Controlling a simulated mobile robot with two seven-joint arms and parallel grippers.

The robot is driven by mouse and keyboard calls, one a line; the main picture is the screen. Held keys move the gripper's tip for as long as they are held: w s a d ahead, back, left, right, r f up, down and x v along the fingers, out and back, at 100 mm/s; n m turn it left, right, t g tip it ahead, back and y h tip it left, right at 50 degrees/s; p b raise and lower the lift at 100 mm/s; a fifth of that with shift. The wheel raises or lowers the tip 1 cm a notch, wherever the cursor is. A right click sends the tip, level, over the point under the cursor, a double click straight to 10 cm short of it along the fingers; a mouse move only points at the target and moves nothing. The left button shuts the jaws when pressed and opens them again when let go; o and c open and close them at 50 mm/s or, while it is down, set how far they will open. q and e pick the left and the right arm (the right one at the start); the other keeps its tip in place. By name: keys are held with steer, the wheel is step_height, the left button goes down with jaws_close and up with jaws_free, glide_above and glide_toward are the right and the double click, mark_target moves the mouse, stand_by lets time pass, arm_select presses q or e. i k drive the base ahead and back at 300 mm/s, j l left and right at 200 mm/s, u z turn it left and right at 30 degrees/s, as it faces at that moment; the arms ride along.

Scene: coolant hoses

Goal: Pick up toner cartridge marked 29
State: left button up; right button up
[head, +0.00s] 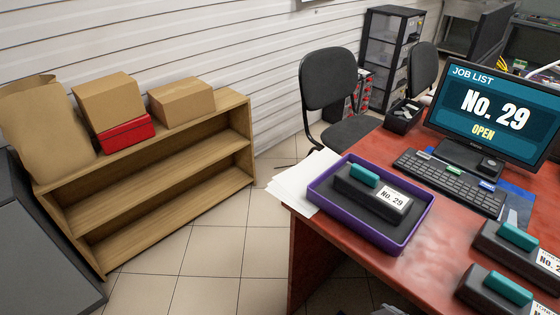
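A dark toner cartridge (360,198) with a teal handle and a white label reading "No. 29" lies in a purple tray (352,226) on the red-brown desk (420,268). Two similar dark cartridges with teal handles lie at the desk's right side, one farther back (492,243) and one nearer (478,290). Their labels are cut by the picture's edge, and their full numbers cannot be read. Neither of my grippers shows in the head view.
A monitor (495,112) reads "JOB LIST No. 29 OPEN" behind a keyboard (450,182). White papers (296,185) lie left of the tray. A black chair (330,80) stands behind the desk. A wooden shelf (160,200) with boxes stands left, with open tiled floor between.

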mark_target(516, 250)
steer(key=z, duration=2.75)
